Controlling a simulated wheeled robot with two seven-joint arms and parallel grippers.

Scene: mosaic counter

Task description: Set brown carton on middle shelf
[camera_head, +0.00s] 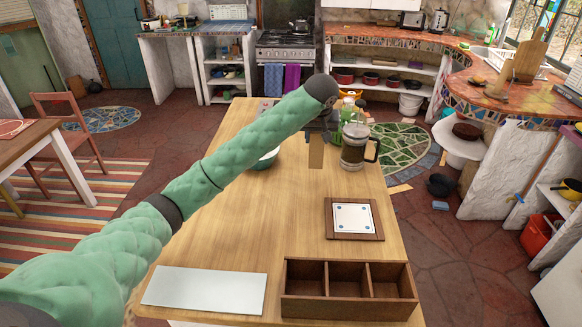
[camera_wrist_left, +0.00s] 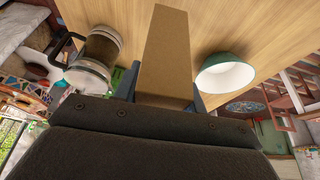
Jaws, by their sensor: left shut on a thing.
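The brown carton (camera_head: 316,154) hangs upright from my left gripper (camera_head: 319,130) over the wooden table, beside the glass press. In the left wrist view the brown carton (camera_wrist_left: 166,55) fills the space between the fingers of my left gripper (camera_wrist_left: 165,98), which is shut on it. I cannot tell whether its lower end touches the table. A shelf unit (camera_head: 224,72) with several levels stands at the back left. Open shelves (camera_head: 385,68) run under the back counter. My right gripper is not in view.
A French press (camera_head: 355,147) stands just right of the carton; a green bowl (camera_head: 266,160) is to its left, partly behind my arm. A tile on a wooden board (camera_head: 354,219), a divided wooden box (camera_head: 349,307) and a pale sheet (camera_head: 205,289) lie nearer on the table (camera_head: 240,235).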

